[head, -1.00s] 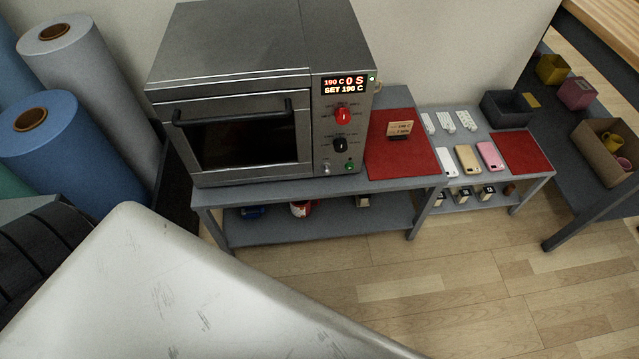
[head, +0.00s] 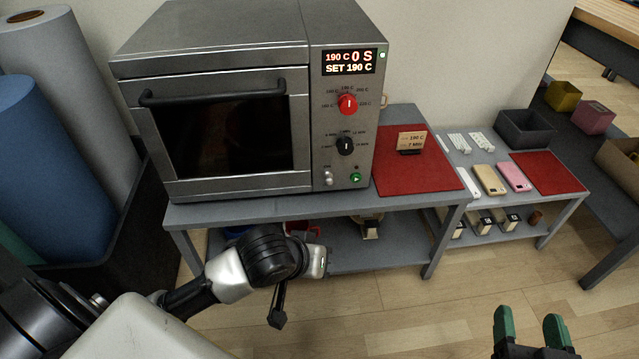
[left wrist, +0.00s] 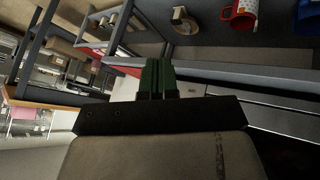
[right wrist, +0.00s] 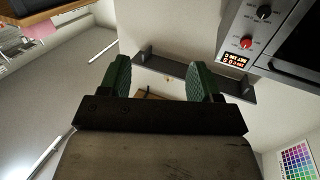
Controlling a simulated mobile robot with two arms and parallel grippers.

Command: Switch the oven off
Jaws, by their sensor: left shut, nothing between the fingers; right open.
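The grey oven (head: 215,50) stands on a grey table with its door shut. Its lit display (head: 349,62) reads 190 C, 0 S and SET 190 C. Below are a red knob (head: 348,104), a black knob (head: 345,146), a small metal toggle (head: 328,178) and a green button (head: 356,177). My right gripper (head: 532,325) is open and empty at the lower right, away from the oven; its fingers (right wrist: 160,80) show apart in the right wrist view. My left gripper (left wrist: 158,80) is shut and empty; in the head view its arm is below the oven, in front of the table.
A red mat (head: 420,178) with a small sign (head: 410,142) lies right of the oven. A lower table holds phones (head: 488,179) and a dark bin (head: 524,128). Large rolls (head: 60,170) stand at the left. The floor (head: 400,315) in front is clear.

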